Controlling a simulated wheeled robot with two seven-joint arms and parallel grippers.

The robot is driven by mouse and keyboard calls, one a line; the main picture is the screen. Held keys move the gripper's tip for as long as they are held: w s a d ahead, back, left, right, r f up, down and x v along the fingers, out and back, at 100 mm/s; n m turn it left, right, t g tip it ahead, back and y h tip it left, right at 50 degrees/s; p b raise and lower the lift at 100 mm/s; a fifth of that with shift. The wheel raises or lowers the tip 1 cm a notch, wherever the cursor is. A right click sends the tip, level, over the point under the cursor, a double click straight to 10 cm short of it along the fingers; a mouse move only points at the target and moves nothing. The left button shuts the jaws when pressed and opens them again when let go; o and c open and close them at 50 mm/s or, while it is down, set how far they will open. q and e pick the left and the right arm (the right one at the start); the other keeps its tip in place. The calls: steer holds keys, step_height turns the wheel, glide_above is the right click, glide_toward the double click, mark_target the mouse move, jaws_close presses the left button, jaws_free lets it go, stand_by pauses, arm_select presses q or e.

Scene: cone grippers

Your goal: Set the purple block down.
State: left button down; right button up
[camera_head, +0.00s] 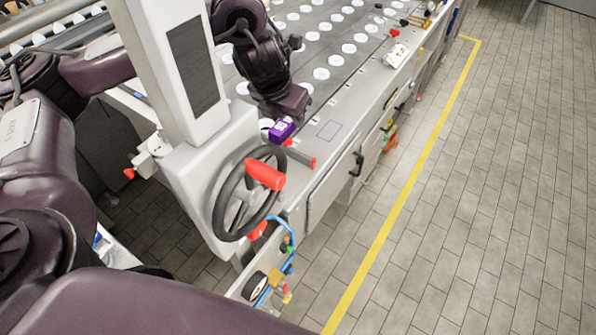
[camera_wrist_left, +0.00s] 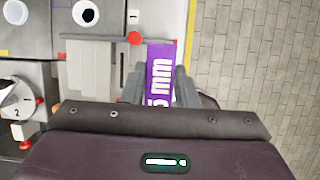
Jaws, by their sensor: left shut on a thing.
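The purple block (camera_head: 282,129) is held in my left gripper (camera_head: 287,119), over the edge of the grey machine top. It also shows in the left wrist view (camera_wrist_left: 159,72), with white "mm" lettering, between the two fingers of the left gripper (camera_wrist_left: 159,88). I cannot tell how far the block is above the surface. The right gripper is not seen.
A white column (camera_head: 180,65) and a black handwheel (camera_head: 223,205) with a red handle (camera_head: 264,174) stand close by on the left. A red lever (camera_head: 301,156) is just below the block. White discs (camera_head: 321,73) cover the belt behind.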

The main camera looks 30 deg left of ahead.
arm_select(q)
step_height(320, 180, down, 14)
steer(key=b, duration=0.5)
steer(key=shift+r+b, duration=0.2)
steer(key=shift+b, duration=0.1)
steer(key=shift+f+b, duration=0.35)
steer(key=shift+f, duration=0.45)
step_height(320, 180, down, 3)
steer(key=shift+r, duration=0.15)
steer(key=c, duration=1.1)
jaws_free()
steer(key=p+v, duration=0.2)
steer(key=v, duration=0.5)
steer(key=shift+s+r, duration=0.1)
steer(key=shift+r, duration=0.15)
